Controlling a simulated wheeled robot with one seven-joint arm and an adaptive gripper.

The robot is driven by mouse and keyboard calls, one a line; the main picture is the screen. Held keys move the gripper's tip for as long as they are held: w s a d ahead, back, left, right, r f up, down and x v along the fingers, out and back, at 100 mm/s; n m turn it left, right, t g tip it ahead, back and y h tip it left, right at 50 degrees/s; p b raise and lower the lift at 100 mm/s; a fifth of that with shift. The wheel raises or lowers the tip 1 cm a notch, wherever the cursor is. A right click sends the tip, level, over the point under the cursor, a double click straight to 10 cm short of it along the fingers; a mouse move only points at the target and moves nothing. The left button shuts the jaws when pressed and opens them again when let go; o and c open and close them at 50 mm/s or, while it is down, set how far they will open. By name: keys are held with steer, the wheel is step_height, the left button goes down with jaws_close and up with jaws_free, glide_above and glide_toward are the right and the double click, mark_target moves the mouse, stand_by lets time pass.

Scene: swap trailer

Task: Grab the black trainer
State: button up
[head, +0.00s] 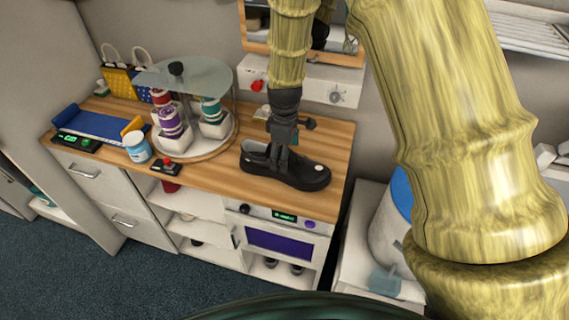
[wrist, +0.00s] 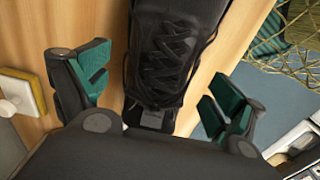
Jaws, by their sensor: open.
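The black trainer (head: 294,170) lies on the wooden counter near its right end, its toe toward the right in the head view. In the wrist view the trainer (wrist: 165,58) shows its laces, between and beyond the two fingers. My gripper (head: 281,158) points down over the trainer's opening in the head view. In the wrist view my gripper (wrist: 155,95) is open, with one green-padded finger on each side of the trainer and nothing held. I cannot tell whether the fingers touch the trainer.
A round glass-topped carousel (head: 187,95) with thread spools stands left of the trainer. A blue-labelled jar (head: 137,147), a small red-button box (head: 166,167) and a blue-bedded scale (head: 95,126) sit further left. A blue-and-white container (head: 390,230) stands right of the counter.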

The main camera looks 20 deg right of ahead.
steer(key=shift+f, duration=0.9)
steer(key=c, duration=1.3)
steer(key=shift+r, duration=0.1)
